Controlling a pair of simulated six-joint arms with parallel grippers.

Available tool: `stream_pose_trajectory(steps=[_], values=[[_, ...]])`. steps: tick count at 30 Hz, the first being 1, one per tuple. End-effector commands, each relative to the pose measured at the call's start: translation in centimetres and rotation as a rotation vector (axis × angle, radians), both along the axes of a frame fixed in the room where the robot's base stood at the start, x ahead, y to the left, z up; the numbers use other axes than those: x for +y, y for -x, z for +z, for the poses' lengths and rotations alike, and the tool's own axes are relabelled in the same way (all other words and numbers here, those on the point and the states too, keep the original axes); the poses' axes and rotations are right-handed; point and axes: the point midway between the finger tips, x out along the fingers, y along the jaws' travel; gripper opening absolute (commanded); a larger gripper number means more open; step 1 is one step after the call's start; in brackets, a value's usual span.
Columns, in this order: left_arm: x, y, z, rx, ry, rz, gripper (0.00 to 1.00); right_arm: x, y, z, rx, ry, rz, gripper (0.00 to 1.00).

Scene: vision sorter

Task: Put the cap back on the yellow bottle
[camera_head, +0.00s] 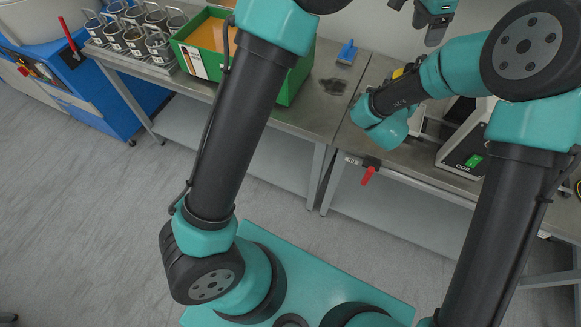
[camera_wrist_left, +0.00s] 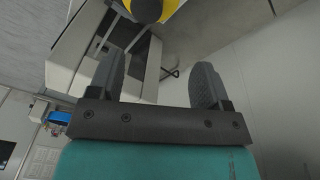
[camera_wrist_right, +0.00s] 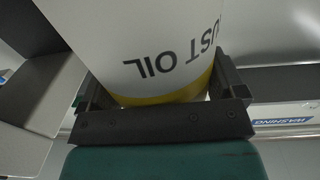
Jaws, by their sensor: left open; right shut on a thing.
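The yellow bottle (camera_wrist_right: 170,45) fills the middle of the right wrist view, with a white label reading "UST OIL" and a yellow band below it. My right gripper (camera_wrist_right: 160,90) is shut on it. A bit of yellow (camera_head: 398,73), probably this bottle, shows behind my right arm in the head view. My left gripper (camera_head: 416,18) is open and empty at the top right of the head view; its spread fingers also show in the left wrist view (camera_wrist_left: 158,82). Beyond them, at the top edge, is a dark round form (camera_wrist_left: 147,9) beside yellow. I cannot tell whether it is the cap.
A green box (camera_head: 205,55) stands on the left bench, with several metal cups (camera_head: 135,35) beyond it. A blue brush (camera_head: 347,52) lies at the back of the bench. A white machine with a green switch (camera_head: 472,160) stands on the right bench, close to my right arm.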

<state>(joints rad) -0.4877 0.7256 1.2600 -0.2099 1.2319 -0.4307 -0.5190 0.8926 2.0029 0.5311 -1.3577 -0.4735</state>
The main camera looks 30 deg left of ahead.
Motion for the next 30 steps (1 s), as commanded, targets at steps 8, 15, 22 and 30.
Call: stream_pose_trajectory(steps=[8, 15, 22, 30], values=[[3.6, -5.3, -5.7, -0.052, 0.285, 0.326, 0.71, 0.0, 0.0, 0.0, -0.001, 0.0, 0.0, 0.23], [7.3, -6.8, -9.8, -0.071, 0.475, 0.61, 0.71, 0.0, 0.0, 0.0, -0.001, 0.0, 0.0, 0.23], [9.4, -2.3, -13.0, -0.022, 0.551, 0.786, 0.71, 0.0, 0.0, 0.0, -0.001, 0.0, 0.0, 0.23], [12.2, 4.8, -17.5, 0.053, 0.574, 1.016, 0.71, 0.0, 0.0, 0.0, -0.001, 0.0, 0.0, 0.23]])
